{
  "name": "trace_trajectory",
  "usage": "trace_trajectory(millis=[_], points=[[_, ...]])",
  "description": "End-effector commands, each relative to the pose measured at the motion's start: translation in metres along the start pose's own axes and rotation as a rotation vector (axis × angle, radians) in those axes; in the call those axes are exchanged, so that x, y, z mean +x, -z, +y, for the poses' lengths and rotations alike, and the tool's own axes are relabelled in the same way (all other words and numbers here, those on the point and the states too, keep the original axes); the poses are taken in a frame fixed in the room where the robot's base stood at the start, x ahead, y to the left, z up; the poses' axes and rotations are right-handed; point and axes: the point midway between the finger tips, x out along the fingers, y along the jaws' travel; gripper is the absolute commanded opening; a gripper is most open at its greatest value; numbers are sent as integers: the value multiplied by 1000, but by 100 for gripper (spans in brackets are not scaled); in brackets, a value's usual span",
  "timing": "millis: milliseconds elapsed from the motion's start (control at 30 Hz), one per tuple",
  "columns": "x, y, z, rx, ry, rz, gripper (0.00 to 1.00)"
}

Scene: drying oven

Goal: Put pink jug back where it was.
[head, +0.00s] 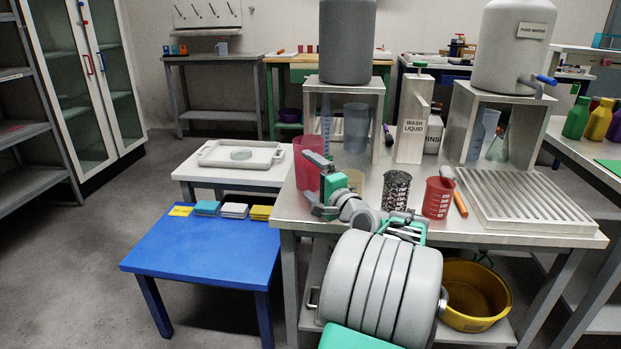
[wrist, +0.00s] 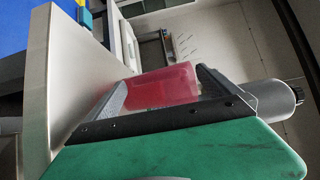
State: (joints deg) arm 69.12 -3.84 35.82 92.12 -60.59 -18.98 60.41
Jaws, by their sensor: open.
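The pink jug (head: 304,172), translucent and reddish, stands upright at the left end of the metal table (head: 350,214), near its edge. My gripper (head: 312,182) is at the jug's near side, low, and covers part of it in the head view. In the wrist view the jug (wrist: 165,86) shows between the two spread fingers of my gripper (wrist: 160,85). The fingers are open; I cannot tell whether either touches the jug. The jug's base and handle are hidden.
A red graduated beaker (head: 438,198) and a dark speckled cup (head: 396,190) stand to the right on the same table. A grey tank on a stand (head: 347,40) is behind. A white tray (head: 241,153) lies on a low table to the left. A blue table (head: 200,245) holds sponges.

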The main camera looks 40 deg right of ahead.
Motion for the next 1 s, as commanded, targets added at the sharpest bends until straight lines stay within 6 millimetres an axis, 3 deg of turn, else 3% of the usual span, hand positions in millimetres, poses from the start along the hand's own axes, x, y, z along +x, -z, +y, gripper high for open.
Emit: trace_trajectory(millis=[167,267,600,700,1000], points=[[0,0,-3,-1,1,0,100],[-10,1,-5,1,0,3,100],[-94,2,-5,3,0,6,100],[-110,2,-4,1,-1,5,100],[-120,0,-3,0,1,0,100]])
